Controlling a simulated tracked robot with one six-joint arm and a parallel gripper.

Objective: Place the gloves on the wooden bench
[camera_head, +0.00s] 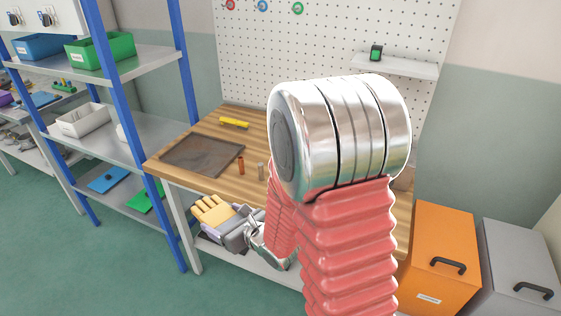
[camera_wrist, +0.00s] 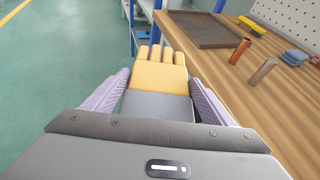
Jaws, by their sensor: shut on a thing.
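The gloves (camera_head: 212,211) are yellow with a grey cuff, and my gripper (camera_head: 232,230) is shut on them by the cuff. In the wrist view the gloves (camera_wrist: 158,75) sit between the two pale purple fingers of my gripper (camera_wrist: 157,95), with the glove's fingers pointing away. The wooden bench (camera_head: 205,185) stands behind my arm; its top also shows at the right in the wrist view (camera_wrist: 262,90). The gloves are in front of the bench's front edge, not on its top. My arm hides the bench's right part.
On the bench lie a dark metal plate (camera_head: 203,156), a yellow tool (camera_head: 234,123) and two small cylinders (camera_head: 241,165). A blue-framed shelf (camera_head: 120,135) stands to the left. An orange cabinet (camera_head: 440,250) stands to the right. The bench's front left strip is clear.

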